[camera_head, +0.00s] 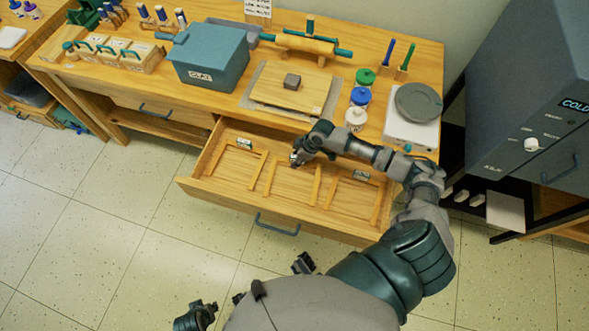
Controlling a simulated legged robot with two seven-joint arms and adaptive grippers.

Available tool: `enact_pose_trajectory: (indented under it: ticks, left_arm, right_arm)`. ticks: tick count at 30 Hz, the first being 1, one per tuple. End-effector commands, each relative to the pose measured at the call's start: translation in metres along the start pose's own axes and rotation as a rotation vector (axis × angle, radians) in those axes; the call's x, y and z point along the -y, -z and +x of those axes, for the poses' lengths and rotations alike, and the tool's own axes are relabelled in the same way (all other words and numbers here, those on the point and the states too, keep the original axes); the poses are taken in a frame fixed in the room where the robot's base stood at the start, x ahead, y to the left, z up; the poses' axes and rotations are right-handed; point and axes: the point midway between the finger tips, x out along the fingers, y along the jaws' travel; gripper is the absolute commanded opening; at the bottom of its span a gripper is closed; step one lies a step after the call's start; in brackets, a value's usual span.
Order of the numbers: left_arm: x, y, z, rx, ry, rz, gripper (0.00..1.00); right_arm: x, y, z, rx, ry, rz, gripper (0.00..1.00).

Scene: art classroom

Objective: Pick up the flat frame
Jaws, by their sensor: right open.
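An open wooden drawer (228,193) below the table top holds several thin, flat wooden strips. One strip (269,179) stands out left of the middle and another (316,185) right of it. I cannot tell which of these pieces make up the flat frame. Small metal-grey labelled pieces (361,175) lie at the left and right of the drawer. My right gripper (296,158) is open over the back middle of the drawer, its arm reaching in from the right. Dark jointed parts (195,317) at the bottom left may be my left gripper; its jaws are unclear.
A grey kiln-like cabinet (535,90) stands at right. The tiled floor (110,240) is clear at front left.

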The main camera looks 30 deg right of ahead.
Motion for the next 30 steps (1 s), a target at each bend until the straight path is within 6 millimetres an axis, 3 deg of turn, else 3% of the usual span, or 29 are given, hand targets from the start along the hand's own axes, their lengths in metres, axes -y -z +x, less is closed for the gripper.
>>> enact_pose_trajectory:
  ticks: [2,8,20,30]
  left_arm:
    - [-0.001,0.000,0.000,0.000,0.000,0.000,0.37]
    - [-0.001,0.001,0.000,0.002,0.000,0.000,0.37]
    - [-0.002,0.003,-0.001,-0.005,0.000,-0.002,0.37]
    - [-0.003,-0.006,0.046,0.014,-0.002,0.005,0.37]
  right_arm:
    - [-0.001,-0.001,0.000,0.000,0.000,0.001,0.48]
    - [-0.001,-0.002,0.000,0.000,0.001,0.002,0.00]
    - [-0.001,0.001,-0.005,0.001,0.000,0.001,0.00]
    - [-0.002,0.028,-0.069,-0.003,-0.003,0.000,0.00]
